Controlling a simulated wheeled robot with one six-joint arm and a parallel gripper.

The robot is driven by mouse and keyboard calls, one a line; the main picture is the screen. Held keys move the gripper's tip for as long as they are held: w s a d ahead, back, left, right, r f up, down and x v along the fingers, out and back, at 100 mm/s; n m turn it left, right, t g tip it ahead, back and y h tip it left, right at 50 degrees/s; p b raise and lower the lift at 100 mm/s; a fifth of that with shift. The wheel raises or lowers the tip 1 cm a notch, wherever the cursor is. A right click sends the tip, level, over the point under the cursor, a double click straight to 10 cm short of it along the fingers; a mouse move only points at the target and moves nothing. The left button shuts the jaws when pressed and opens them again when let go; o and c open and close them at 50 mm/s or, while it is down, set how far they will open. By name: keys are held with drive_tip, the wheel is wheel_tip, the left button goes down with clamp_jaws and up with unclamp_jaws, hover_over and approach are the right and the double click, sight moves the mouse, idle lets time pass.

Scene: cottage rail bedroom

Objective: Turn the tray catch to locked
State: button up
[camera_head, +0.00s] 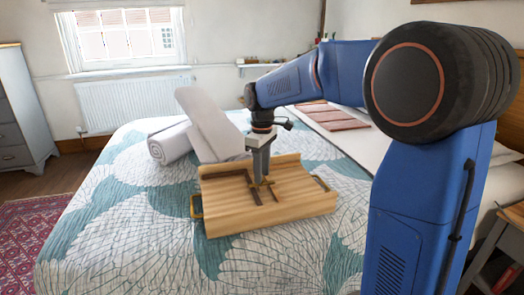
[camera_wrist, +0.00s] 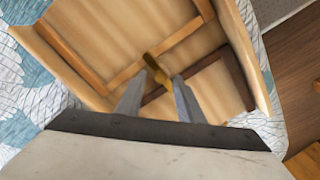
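A light wooden tray (camera_head: 228,215) with brass side handles lies on the bed; it also fills much of the wrist view (camera_wrist: 95,25). A small brass catch (camera_wrist: 157,68) sits on the tray's floor, where several wooden divider strips meet. My gripper (camera_head: 262,182) points down into the tray over the catch. In the wrist view my gripper's two fingers (camera_wrist: 156,90) stand apart on either side of the catch's near end. I cannot tell whether they touch it. In the head view the fingers partly hide the catch. No lock marking is readable.
The tray rests on a teal and white patterned bed cover (camera_head: 120,225). A rolled white towel (camera_head: 170,146) and a pale slanted board-like thing (camera_head: 210,125) lie behind the tray. Dusky pink folded pieces (camera_head: 330,115) lie farther back. The bed's front left is clear.

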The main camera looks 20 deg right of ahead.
wheel_tip(320, 180, up, 17)
drive_tip(key=shift+f, duration=0.15)
drive_tip(key=shift+s, duration=0.1)
idle(0.4)
